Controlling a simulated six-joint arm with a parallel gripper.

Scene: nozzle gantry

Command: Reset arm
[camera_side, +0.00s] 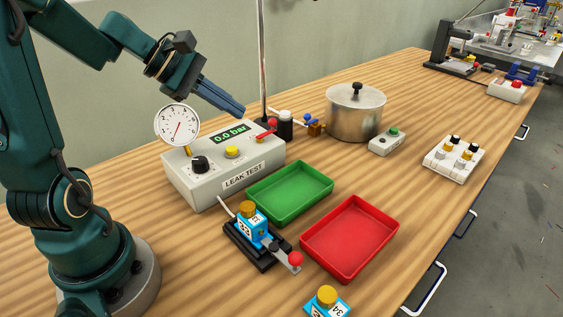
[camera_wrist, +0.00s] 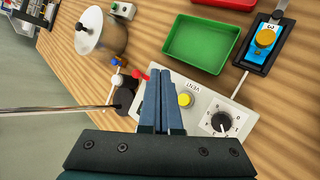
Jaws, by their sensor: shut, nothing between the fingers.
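My gripper (camera_side: 241,110) is shut and empty. It hangs in the air above the back of the grey leak test box (camera_side: 226,171), pointing down to the right in the side view. In the wrist view my gripper (camera_wrist: 162,76) has its two blue fingers together, over the box (camera_wrist: 203,105) with its yellow button and black knob. The box's display reads 0.0 bar, and a round dial gauge (camera_side: 177,126) stands on its left end.
A green tray (camera_side: 290,193) and a red tray (camera_side: 350,240) lie in front. A blue block (camera_side: 252,226) sits in a black clamp fixture (camera_side: 240,247); another blue block (camera_side: 327,301) is at the front edge. A thin upright pole (camera_side: 262,60), a pot (camera_side: 355,115) and a nozzle rack (camera_side: 453,158) stand further right.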

